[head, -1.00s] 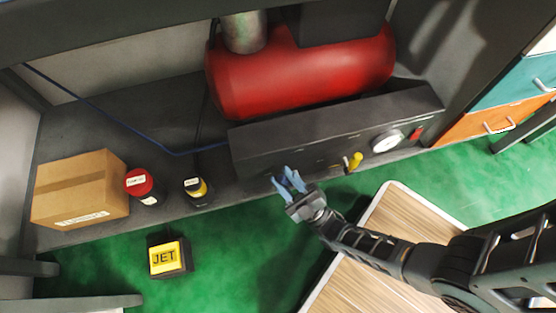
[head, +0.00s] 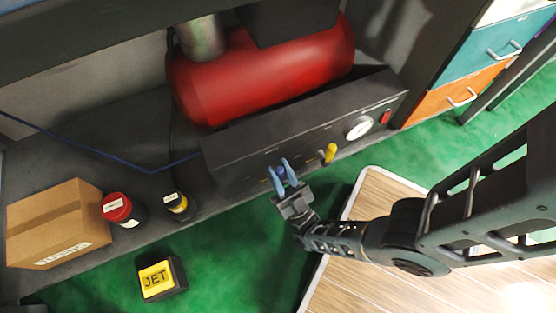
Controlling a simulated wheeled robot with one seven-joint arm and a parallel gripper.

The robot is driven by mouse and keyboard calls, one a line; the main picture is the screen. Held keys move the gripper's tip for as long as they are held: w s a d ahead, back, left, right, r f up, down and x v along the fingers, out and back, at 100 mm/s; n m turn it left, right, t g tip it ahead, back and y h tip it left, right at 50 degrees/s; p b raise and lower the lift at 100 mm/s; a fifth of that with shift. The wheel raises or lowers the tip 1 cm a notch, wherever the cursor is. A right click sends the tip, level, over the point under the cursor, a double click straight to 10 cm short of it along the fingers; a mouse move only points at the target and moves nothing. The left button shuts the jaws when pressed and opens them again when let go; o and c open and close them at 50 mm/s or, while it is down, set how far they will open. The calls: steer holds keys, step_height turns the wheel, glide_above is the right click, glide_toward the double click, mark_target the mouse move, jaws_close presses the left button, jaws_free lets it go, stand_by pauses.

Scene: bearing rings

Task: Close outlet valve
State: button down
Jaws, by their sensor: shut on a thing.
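A black control panel (head: 235,180) runs along the front of the shelf below the red tank. A dark blue valve knob (head: 281,171) on its front face is mostly hidden between the light blue fingers of my gripper (head: 282,173). The fingers are shut on this knob, one on each side. A yellow valve handle (head: 330,153) sticks out of the panel just to the right of my gripper, apart from it. The panel labels are too small to read, so I cannot tell which valve is named outlet.
The red tank (head: 260,75) lies behind the panel, with a round gauge (head: 360,128) and red switch (head: 385,118) at the panel's right. A cardboard box (head: 60,225), two jars and a yellow JET block (head: 158,279) are at left. A wooden platform (head: 370,285) lies below my arm.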

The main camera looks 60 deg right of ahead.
steer(key=shift+d+f, duration=0.1)
steer(key=shift+f, duration=0.05)
steer(key=c, duration=0.9)
jaws_free()
steer(key=shift+c, duration=0.2)
steer(key=shift+r+p, duration=0.4)
steer(key=shift+r, duration=0.2)
step_height(320, 180, up, 4)
steer(key=p, duration=0.3)
steer(key=shift+s+d, duration=0.15)
steer(key=s+d+r+p, duration=0.3)
steer(key=s+d+r, duration=0.3)
steer(key=d, duration=0.3)
steer(key=shift+s+p, duration=0.35)
steer(key=shift+c, duration=0.3)
